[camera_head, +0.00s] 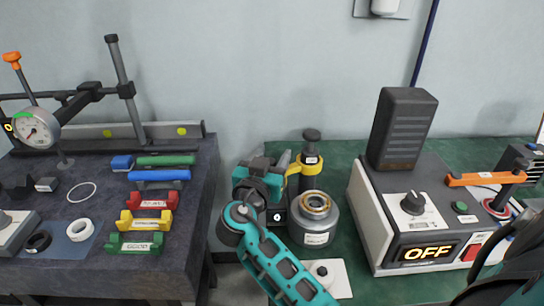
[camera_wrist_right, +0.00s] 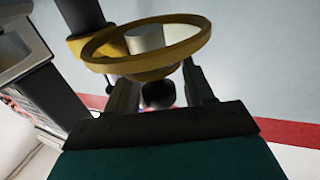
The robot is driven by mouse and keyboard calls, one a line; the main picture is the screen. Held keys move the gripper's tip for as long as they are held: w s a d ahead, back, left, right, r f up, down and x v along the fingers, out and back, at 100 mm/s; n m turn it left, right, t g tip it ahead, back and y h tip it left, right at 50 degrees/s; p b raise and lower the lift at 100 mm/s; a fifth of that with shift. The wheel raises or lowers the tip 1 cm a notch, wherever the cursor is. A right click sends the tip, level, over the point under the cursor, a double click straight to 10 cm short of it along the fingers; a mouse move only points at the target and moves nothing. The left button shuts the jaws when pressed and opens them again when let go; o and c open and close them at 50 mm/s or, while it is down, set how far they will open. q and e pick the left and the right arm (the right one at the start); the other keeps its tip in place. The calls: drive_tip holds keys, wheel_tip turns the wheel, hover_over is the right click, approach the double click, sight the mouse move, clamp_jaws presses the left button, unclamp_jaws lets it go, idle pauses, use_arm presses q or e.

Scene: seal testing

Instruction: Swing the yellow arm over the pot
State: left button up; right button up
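The yellow arm (camera_head: 304,168) stands at the left of the green table, with a black knob on top, behind and above the pot. The pot (camera_head: 317,226) is a grey metal cylinder with a brass-coloured ring on its top. My right gripper (camera_head: 279,168) is just left of the yellow arm, partly hiding it. In the right wrist view a yellow ring (camera_wrist_right: 145,68) fills the top, and my right gripper (camera_wrist_right: 160,85) has its fingers apart just below it, with a dark round thing between them. Contact is unclear.
A control box (camera_head: 427,215) reading OFF stands right of the pot, with an orange lever (camera_head: 480,179) and a dark upright block (camera_head: 402,128). A separate dark table (camera_head: 100,205) at left carries a dial gauge (camera_head: 37,129) and coloured holders. A white plate (camera_head: 329,278) lies before the pot.

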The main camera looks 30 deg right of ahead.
use_arm(q)
drive_tip(key=shift+w+r, duration=0.1)
drive_tip(key=shift+w, duration=0.05)
use_arm(e)
clamp_jaws()
